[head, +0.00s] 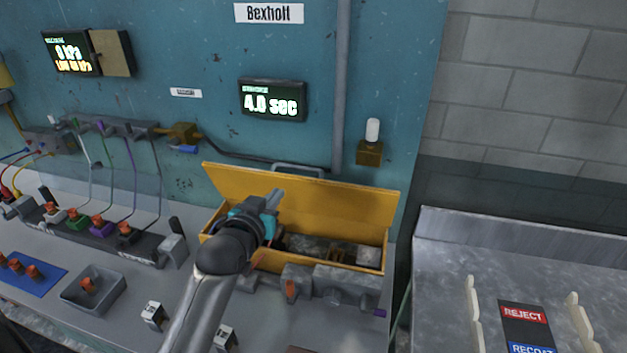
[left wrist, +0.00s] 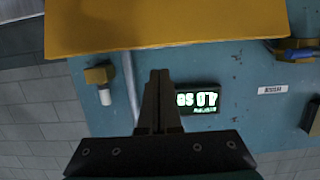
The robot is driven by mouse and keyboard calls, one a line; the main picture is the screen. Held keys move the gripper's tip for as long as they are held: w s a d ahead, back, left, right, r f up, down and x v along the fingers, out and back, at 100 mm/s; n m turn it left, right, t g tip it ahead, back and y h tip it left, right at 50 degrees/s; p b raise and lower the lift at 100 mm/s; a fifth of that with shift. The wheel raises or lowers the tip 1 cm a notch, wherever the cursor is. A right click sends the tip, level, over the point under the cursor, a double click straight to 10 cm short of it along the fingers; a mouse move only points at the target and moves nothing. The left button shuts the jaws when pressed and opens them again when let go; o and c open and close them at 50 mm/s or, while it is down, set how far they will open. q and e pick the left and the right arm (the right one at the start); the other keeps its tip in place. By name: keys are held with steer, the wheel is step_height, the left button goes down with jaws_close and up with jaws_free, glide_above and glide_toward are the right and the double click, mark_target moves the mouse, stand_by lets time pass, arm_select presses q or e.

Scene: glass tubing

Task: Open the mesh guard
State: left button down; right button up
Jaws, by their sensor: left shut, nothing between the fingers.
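The mesh guard (head: 330,204) is a yellow lid along the back of a yellow-framed box on the bench. It stands raised and tilted back, and the box front is uncovered; the lid looks solid from here. A grey handle (head: 298,170) shows behind its top edge. My left gripper (head: 277,197) is shut and empty, in front of the lid's left half; I cannot tell whether it touches. In the left wrist view the shut fingers (left wrist: 158,80) point at the teal wall, with the yellow panel (left wrist: 150,25) across the top. My right gripper is not in view.
Grey blocks (head: 330,283) line the bench before the box. A display reading 4.0 sec (head: 273,100) and a white lamp (head: 372,131) are on the wall. Coloured valves and a grey tray (head: 95,289) lie left. A metal table with a reject sign (head: 524,314) stands right.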

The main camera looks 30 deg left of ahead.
mark_target(299, 167)
arm_select(q)
steer(key=x, duration=1.3)
steer(key=shift+w+a+f, duration=0.15)
steer(key=shift+w+a, duration=0.1)
steer(key=shift+w, duration=0.1)
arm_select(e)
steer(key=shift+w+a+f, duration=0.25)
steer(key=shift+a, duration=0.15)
arm_select(q)
steer(key=shift+w, duration=0.25)
steer(key=w, duration=0.1)
steer(key=w+g, duration=0.1)
steer(key=w+a, duration=0.1)
steer(key=shift+w+r, duration=0.1)
steer(key=shift+r, duration=0.25)
steer(key=shift+w+r, duration=0.1)
steer(key=shift+w, duration=0.15)
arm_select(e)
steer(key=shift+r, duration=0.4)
